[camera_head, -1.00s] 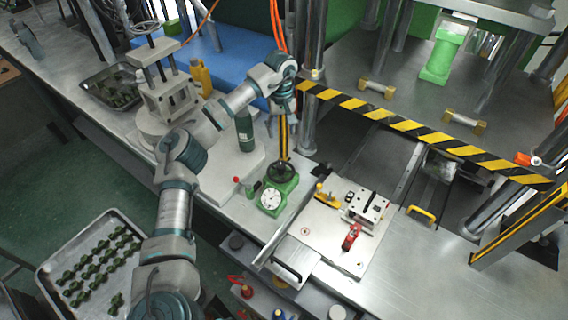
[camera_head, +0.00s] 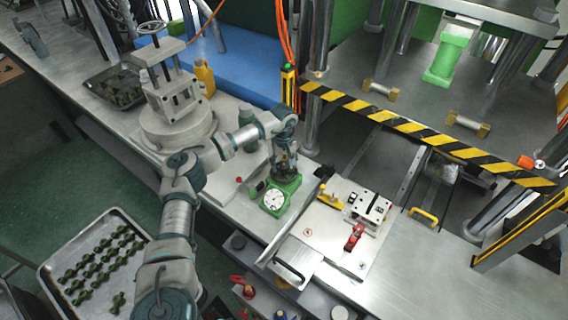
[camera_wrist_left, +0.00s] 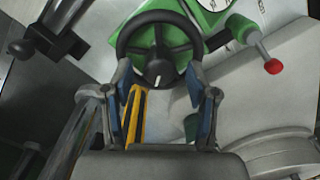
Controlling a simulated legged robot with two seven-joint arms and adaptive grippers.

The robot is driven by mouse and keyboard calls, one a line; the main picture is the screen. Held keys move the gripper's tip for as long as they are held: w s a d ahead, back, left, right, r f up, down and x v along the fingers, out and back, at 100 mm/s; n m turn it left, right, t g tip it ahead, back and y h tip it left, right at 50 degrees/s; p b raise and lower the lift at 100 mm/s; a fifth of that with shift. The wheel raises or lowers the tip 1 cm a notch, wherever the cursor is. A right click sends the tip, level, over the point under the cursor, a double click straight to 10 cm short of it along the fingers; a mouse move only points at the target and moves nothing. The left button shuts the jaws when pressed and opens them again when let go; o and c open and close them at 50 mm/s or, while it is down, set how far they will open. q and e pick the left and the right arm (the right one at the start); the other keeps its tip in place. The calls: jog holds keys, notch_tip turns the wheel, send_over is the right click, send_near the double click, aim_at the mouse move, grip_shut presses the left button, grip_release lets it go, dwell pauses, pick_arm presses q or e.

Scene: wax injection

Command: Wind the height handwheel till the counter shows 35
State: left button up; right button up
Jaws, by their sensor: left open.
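A black handwheel (camera_wrist_left: 182,40) sits on a green block with a white round dial (camera_head: 273,200). I cannot read the dial's value in the head view; in the wrist view only its edge shows at the top. My left gripper (camera_head: 285,163) is directly over the handwheel and hides most of it in the head view. In the left wrist view the gripper (camera_wrist_left: 164,78) is open, its two blue-padded fingers apart at the near side of the wheel rim. I cannot tell whether they touch the rim. My right gripper is out of view.
A red-knobbed lever (camera_wrist_left: 272,66) stands beside the green block. A white plate with a red clamp (camera_head: 354,238) lies to its right. A black-and-yellow striped bar (camera_head: 420,131) crosses behind. A grey press (camera_head: 175,100) stands to the left.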

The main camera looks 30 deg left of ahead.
pick_arm(q)
jog(key=shift+a, duration=0.1)
jog(key=shift+c, duration=0.5)
grip_shut()
jog(key=shift+d, duration=0.2)
jog(key=shift+n, duration=0.5)
